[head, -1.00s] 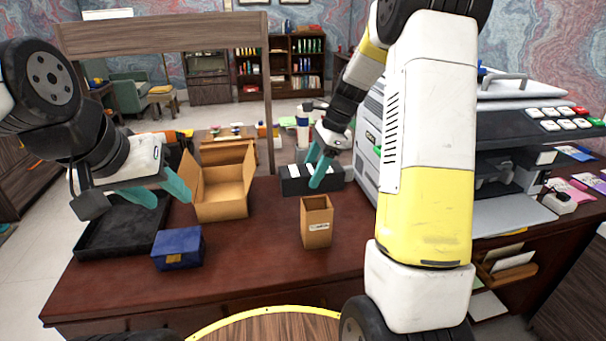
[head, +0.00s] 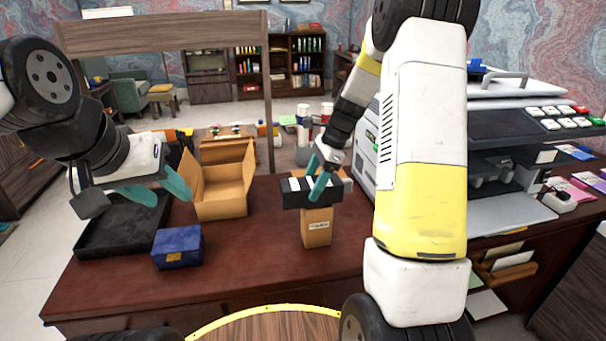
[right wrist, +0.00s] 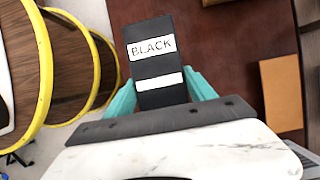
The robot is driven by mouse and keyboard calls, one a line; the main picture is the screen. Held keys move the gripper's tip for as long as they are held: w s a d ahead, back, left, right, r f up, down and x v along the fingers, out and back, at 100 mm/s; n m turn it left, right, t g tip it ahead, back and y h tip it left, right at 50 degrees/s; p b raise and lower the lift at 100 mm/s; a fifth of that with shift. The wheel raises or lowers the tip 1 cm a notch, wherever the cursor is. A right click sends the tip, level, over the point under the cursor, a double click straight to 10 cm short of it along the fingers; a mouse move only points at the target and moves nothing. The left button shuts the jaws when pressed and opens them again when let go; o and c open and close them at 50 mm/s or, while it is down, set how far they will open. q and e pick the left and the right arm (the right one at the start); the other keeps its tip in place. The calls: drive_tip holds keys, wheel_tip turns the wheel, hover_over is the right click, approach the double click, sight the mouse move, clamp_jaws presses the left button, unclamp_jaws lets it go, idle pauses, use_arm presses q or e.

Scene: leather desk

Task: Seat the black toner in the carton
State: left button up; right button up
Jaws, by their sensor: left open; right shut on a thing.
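The black toner (head: 295,198) is a dark block with white labels. My right gripper (head: 318,178) is shut on it and holds it up off the desk. In the head view it overlaps the top of a small upright brown box (head: 317,230); the box's opening is hidden. In the right wrist view the toner (right wrist: 157,68) reads "BLACK" between the teal fingers (right wrist: 160,88). A larger open cardboard carton (head: 222,200) stands left of it with its flaps up. My left gripper (head: 160,190) is open and empty, left of the open carton.
A black tray (head: 95,245) and a blue box (head: 178,247) are on the left of the desk. A printer (head: 505,215) is at the right. The front middle of the desk (head: 265,265) is clear. A wooden frame (head: 160,35) rises behind.

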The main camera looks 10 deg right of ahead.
drive_tip(key=o, duration=1.7)
drive_tip(key=shift+o, duration=0.2)
drive_tip(key=a+v, duration=0.1)
drive_tip(key=v, duration=1.2)
drive_tip(key=s+a+r+n+t+h, duration=0.1)
drive_tip(key=s+a+r+n+t, duration=0.1)
drive_tip(key=s+r+n, duration=0.4)
drive_tip(key=s+a+r+n+t, duration=0.1)
drive_tip(key=s+n, duration=0.2)
drive_tip(key=s, duration=0.5)
drive_tip(key=s+a+f+n+t+h, duration=0.1)
drive_tip(key=s+a+n+t, duration=0.1)
drive_tip(key=s+n, duration=0.7)
drive_tip(key=shift+s+f+t, duration=0.2)
drive_tip(key=shift+s+t, duration=0.5)
drive_tip(key=shift+s, duration=0.05)
drive_tip(key=shift+o, duration=0.4)
drive_tip(key=shift+a, duration=0.15)
